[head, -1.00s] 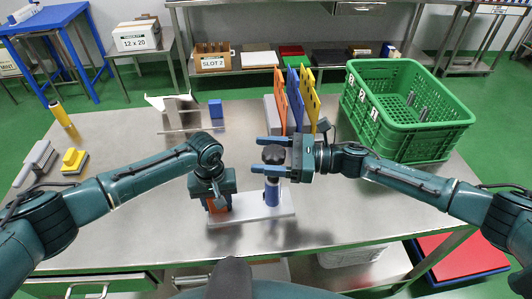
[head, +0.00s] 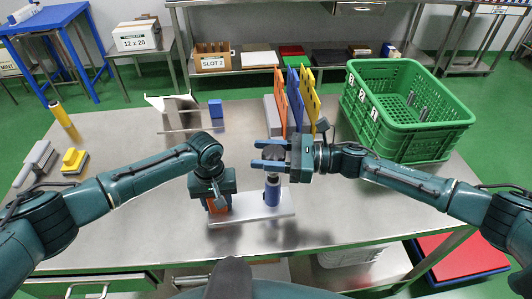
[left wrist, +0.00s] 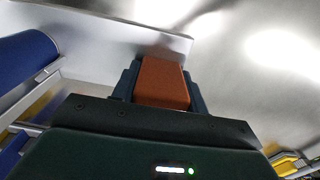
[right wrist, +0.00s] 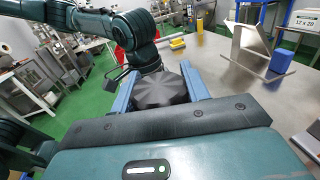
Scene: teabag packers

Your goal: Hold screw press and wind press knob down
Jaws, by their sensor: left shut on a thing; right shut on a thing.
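The screw press stands on the table with a white base plate (head: 255,217), a blue upright cylinder (head: 272,193) and a dark round knob (head: 273,154) on top. An orange block (head: 217,206) stands at the plate's left end. My left gripper (head: 216,203) points down and is shut on the orange block, which shows between its fingers in the left wrist view (left wrist: 162,84). My right gripper (head: 271,155) reaches in from the right and is shut on the knob. In the right wrist view the ridged knob (right wrist: 162,89) sits between both blue fingers.
A green crate (head: 405,142) stands at the table's right. Orange, blue and yellow upright dividers (head: 293,100) stand behind the press. A metal stand (head: 181,124) and a blue block (head: 215,109) are behind the left arm. The table's front is clear.

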